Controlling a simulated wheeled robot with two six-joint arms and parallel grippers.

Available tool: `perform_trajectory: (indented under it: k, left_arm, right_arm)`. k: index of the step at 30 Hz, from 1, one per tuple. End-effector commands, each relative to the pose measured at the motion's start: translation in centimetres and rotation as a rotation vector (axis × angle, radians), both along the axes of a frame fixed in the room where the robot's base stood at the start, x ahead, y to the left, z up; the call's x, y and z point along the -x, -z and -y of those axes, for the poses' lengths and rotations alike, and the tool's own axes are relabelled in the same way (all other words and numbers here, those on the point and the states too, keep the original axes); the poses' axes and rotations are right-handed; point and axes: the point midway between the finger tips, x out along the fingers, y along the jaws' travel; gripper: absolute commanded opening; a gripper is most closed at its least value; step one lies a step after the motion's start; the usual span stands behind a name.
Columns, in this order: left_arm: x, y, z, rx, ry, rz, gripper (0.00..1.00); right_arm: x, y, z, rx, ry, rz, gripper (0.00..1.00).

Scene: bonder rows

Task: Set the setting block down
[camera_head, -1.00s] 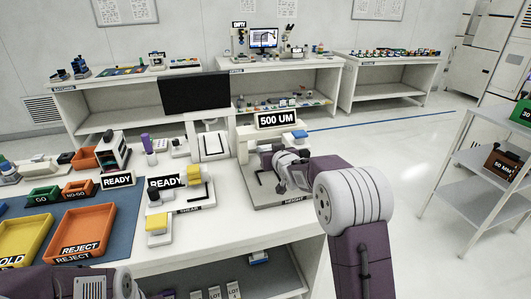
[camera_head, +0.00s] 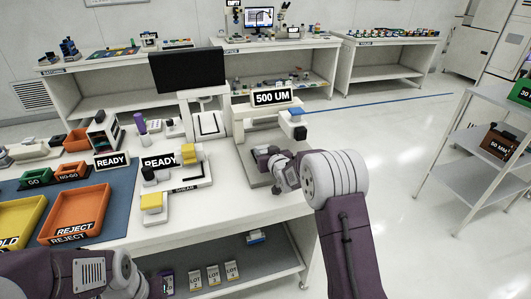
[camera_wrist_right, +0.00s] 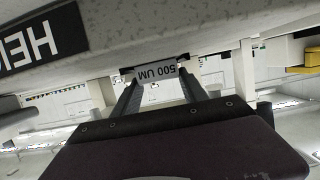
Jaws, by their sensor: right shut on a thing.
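The setting block shows in the right wrist view as a small grey piece marked 500 UM (camera_wrist_right: 157,74), between the fingertips of my right gripper (camera_wrist_right: 158,88). My right gripper (camera_head: 268,163) is shut on it. In the head view the gripper is over the grey base of the height station (camera_head: 255,185), and the block is hidden by my wrist. A large 500 UM label (camera_head: 272,97) shows above the station. In the wrist view the pale speckled base edge (camera_wrist_right: 200,45) passes close by the fingers. My left arm is at the lower left; its fingers are out of frame.
A linear gauge (camera_head: 185,182) with yellow parts stands left of the station. Orange reject tray (camera_head: 80,210) and ready signs (camera_head: 111,161) lie further left. A dark monitor (camera_head: 188,70) stands behind. A shelf rack (camera_head: 490,170) stands right, across clear floor.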

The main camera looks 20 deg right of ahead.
Motion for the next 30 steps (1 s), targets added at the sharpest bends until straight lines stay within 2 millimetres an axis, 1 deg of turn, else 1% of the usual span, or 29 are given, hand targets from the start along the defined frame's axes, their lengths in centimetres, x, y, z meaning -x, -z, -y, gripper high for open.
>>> perform_trajectory:
  k: [3,8,9,10,11,19,21,23,26,30]
  left_arm:
    - [0.0,0.0,0.0,0.000,0.000,0.000,0.36]
    - [0.0,0.5,0.0,0.000,0.000,0.000,0.36]
    - [0.0,0.3,0.0,0.000,0.000,0.000,0.36]
    - [0.0,0.3,0.0,0.000,0.000,0.000,0.36]
    - [0.0,0.3,0.0,0.000,0.000,0.000,0.36]
    - [0.0,0.3,0.0,0.000,0.000,0.000,0.36]
    - [0.0,-0.2,0.0,0.000,0.000,0.000,0.36]
    - [0.0,0.1,0.0,0.000,0.000,0.000,0.36]
    - [0.0,0.1,0.0,0.000,0.000,0.000,0.36]
    - [0.0,0.2,0.0,0.000,0.000,0.000,0.36]
  right_arm:
    - [0.0,-0.2,0.0,0.000,0.000,0.003,0.00]
    - [0.0,0.4,0.0,0.000,0.000,0.003,0.00]
    - [0.0,0.3,0.0,0.000,0.000,0.000,0.62]
    - [0.0,0.3,0.0,0.000,0.000,0.000,0.70]
    - [0.0,0.3,0.0,0.000,0.000,0.000,0.72]
    - [0.0,0.3,0.0,0.000,0.000,0.000,0.72]
    - [0.0,0.1,0.0,0.000,0.000,-0.001,0.72]
    - [0.6,0.1,0.0,0.000,0.000,0.000,0.72]
    - [2.1,-0.4,0.1,0.000,0.000,0.000,0.72]
    - [4.8,-0.7,0.0,-0.001,0.000,0.000,0.72]
